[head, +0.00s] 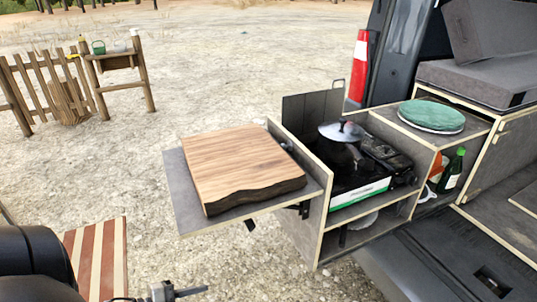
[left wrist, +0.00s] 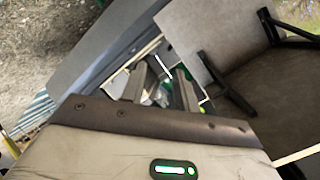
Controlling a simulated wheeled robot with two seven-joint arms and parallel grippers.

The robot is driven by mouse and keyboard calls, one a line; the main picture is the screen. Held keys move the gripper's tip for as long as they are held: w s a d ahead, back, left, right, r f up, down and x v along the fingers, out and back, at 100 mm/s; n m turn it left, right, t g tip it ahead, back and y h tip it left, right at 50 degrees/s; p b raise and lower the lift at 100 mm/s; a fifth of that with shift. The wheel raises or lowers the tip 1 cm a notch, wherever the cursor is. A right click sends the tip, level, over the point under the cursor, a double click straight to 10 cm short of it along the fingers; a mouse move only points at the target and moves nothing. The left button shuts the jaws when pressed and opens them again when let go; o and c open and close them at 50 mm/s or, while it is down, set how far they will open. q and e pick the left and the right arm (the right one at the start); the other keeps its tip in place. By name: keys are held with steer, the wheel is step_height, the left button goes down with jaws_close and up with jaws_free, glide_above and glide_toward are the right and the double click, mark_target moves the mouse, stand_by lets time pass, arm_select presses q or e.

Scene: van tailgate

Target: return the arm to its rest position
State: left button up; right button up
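My left arm (head: 38,262) comes in at the lower left of the head view, dark and low. Its left gripper (head: 178,292) shows only partly at the bottom edge, left of and below the folding side table. In the left wrist view the left gripper (left wrist: 160,78) has its two grey fingers apart with nothing held between them. My right arm and gripper are not in view.
A wooden board (head: 240,165) lies on the grey side shelf (head: 185,205). Beside it, a lidded pot (head: 340,145) stands on a stove in the van's pull-out unit. A red-striped surface (head: 97,255) is near my left arm. Open gravel lies beyond.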

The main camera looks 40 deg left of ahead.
arm_select(q)
steer(key=w+d+r+n+g+y, duration=0.1)
steer(key=w+d+n, duration=0.1)
steer(key=d+n, duration=0.4)
steer(key=w+d+r+n+g+y, duration=0.1)
steer(key=d+n, duration=0.5)
steer(key=d, duration=1.1)
steer(key=shift+w+r+n+g+y, duration=0.15)
steer(key=shift+w+n+g+y, duration=0.15)
steer(key=shift+w+g+y, duration=0.35)
steer(key=shift+d, duration=0.15)
